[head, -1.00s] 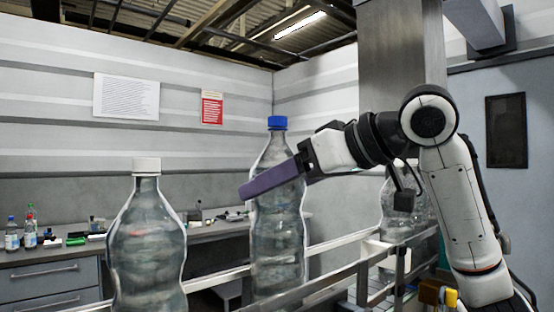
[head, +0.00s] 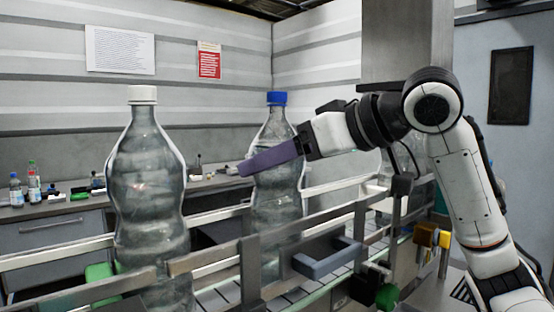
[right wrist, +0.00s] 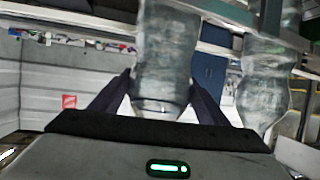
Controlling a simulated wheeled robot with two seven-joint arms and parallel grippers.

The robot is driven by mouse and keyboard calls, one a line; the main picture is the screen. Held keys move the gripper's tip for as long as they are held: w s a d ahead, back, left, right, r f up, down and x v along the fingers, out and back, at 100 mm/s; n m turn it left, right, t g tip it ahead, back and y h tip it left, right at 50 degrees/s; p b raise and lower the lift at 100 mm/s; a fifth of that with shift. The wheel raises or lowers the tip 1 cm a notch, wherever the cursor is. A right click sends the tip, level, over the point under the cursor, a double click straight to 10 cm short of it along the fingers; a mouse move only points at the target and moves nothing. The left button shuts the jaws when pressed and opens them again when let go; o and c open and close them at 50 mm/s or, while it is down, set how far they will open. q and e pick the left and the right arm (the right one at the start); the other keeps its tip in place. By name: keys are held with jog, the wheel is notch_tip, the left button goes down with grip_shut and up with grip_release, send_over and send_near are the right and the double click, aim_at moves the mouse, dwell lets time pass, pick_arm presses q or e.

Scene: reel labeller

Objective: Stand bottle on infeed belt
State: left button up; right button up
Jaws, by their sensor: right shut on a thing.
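A clear bottle with a blue cap (head: 277,200) stands upright in the middle of the head view. My right gripper (head: 248,167) comes in from the right, its purple fingers shut on this bottle's upper body. In the right wrist view the bottle (right wrist: 163,65) sits between the two dark fingers. The slatted belt (head: 290,293) runs behind the metal guide rails. The rails cover the bottle's base, so I cannot tell whether it touches the belt. My left gripper is not in view.
A white-capped bottle (head: 146,190) stands upright to the left. Another bottle is partly hidden behind my right arm. Metal guide rails (head: 210,258) and a grey bracket (head: 328,262) lie close in front. A workbench with small items (head: 50,208) stands behind.

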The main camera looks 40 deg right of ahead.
jog(key=shift+r, duration=0.1)
jog(key=o, duration=2.1)
jog(key=shift+f, duration=0.2)
jog(key=shift+r, duration=0.1)
jog(key=shift+s+r, duration=0.15)
jog(key=shift+s, duration=0.05)
jog(key=v, duration=1.1)
jog(key=shift+s, duration=0.4)
jog(key=shift+d, duration=0.1)
